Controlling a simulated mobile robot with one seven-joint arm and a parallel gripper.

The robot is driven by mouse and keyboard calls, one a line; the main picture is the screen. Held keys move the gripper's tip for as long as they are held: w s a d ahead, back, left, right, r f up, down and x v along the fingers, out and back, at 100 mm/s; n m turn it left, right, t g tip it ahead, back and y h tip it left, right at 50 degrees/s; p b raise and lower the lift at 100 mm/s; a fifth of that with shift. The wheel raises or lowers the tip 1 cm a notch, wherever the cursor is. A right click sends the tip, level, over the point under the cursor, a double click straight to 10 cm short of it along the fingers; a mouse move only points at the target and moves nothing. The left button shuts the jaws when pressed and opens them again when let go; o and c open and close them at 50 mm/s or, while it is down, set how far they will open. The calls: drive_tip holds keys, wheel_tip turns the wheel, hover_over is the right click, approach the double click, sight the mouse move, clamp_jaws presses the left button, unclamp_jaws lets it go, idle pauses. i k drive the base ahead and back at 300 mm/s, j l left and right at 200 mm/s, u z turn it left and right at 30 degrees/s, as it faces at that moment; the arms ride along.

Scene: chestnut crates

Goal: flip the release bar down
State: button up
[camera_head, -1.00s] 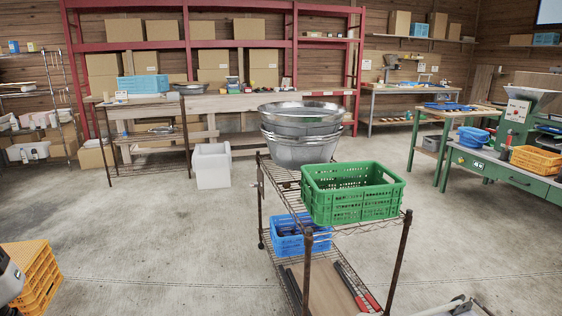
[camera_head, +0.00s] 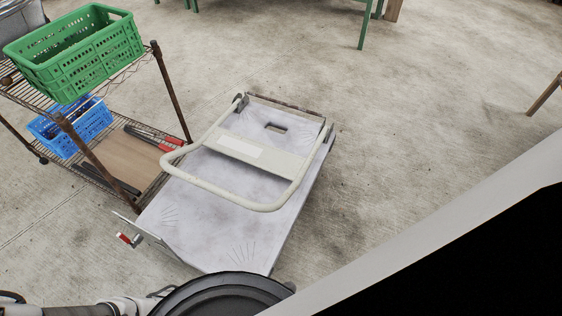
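A flat platform cart (camera_head: 215,240) with a pale grey deck stands on the floor in the middle of the view. Its cream tube handle (camera_head: 230,201) is folded down over the deck, hinged at the far end. A thin metal bar (camera_head: 140,227) sticks out at the deck's near left corner, with a small red-tipped lever (camera_head: 128,240) beside it. I cannot tell for sure which part is the release bar. My gripper is not in view; only dark and white parts of my arm show along the bottom edge, close to the cart's near end.
A wire shelf cart (camera_head: 170,95) stands close on the left, with a green crate (camera_head: 85,58) on top and a blue crate (camera_head: 85,128) below. Green table legs (camera_head: 363,25) show at the top.

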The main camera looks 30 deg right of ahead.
sight(269, 100)
drive_tip(key=z, duration=0.45)
drive_tip(key=i+l, duration=0.1)
drive_tip(key=l, duration=0.55)
drive_tip(key=l+u, duration=0.1)
drive_tip(key=l, duration=0.5)
drive_tip(key=i+l, duration=0.15)
drive_tip(key=l, duration=0.2)
drive_tip(key=i+l+u, duration=0.1)
drive_tip(key=l, duration=0.2)
drive_tip(key=i+l, duration=0.1)
drive_tip(key=l, duration=0.25)
drive_tip(key=i+l, duration=0.2)
drive_tip(key=i+l+u, duration=0.1)
drive_tip(key=l, duration=0.35)
drive_tip(key=i+l, duration=0.25)
drive_tip(key=i+l+u, duration=0.15)
drive_tip(key=i, duration=0.4)
drive_tip(key=i+l+u, duration=0.1)
drive_tip(key=i, duration=0.4)
drive_tip(key=l, duration=0.1)
